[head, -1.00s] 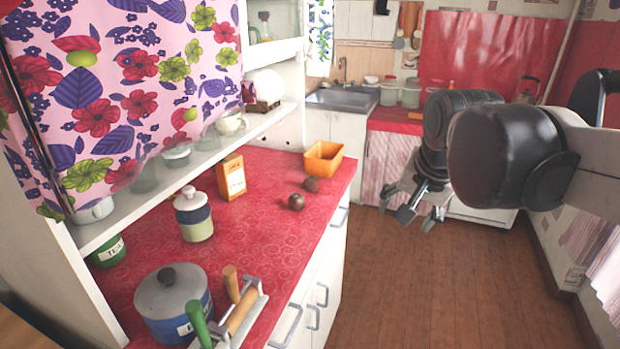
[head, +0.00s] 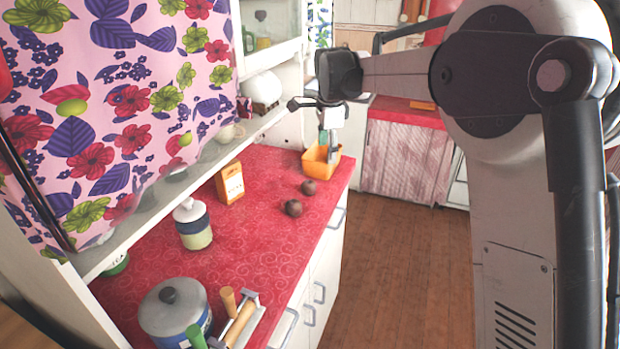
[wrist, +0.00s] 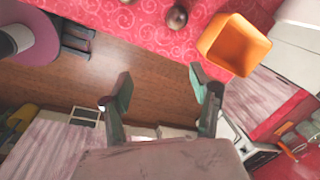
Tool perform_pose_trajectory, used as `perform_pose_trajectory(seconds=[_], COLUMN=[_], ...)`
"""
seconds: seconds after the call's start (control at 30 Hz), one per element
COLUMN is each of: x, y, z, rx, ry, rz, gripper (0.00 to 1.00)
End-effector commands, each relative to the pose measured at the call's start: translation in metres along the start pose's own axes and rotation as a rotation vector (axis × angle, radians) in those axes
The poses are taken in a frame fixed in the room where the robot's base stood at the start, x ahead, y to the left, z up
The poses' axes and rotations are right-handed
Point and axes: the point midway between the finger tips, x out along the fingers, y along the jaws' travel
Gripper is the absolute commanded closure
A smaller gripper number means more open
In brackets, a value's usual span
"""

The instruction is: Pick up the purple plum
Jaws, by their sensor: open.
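Two dark, round, purplish-brown fruits lie on the red counter: a nearer one (head: 293,208) and a farther one (head: 309,187). I cannot tell which is the purple plum, as they look alike. In the wrist view, one fruit (wrist: 177,17) shows near the top edge, and the other (wrist: 127,2) is cut off by it. My gripper (head: 329,148) is open and empty, fingers down, in front of the orange container in the head view. In the wrist view, my gripper (wrist: 160,72) has its fingers spread over the floor, apart from both fruits.
An orange container (head: 318,168) stands at the counter's far end, just beyond the fruits. A yellow box (head: 230,184), a lidded jar (head: 193,225), a grey-lidded pot (head: 170,305) and a rolling pin (head: 241,318) stand or lie on the red counter (head: 255,250). A shelf runs along its left side.

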Motion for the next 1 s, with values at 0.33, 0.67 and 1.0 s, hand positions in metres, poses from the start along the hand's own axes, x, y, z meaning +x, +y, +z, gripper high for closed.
perform_pose_trajectory(seconds=[0.33,0.67,1.0], x=[0.042,0.082,0.129], y=[-0.047,-0.048,-0.044], z=[0.03,0.033,0.033], rx=[0.186,0.209,0.208], ry=[0.002,0.004,0.004], rz=[0.065,0.072,0.072], gripper=[0.42,0.42,0.42])
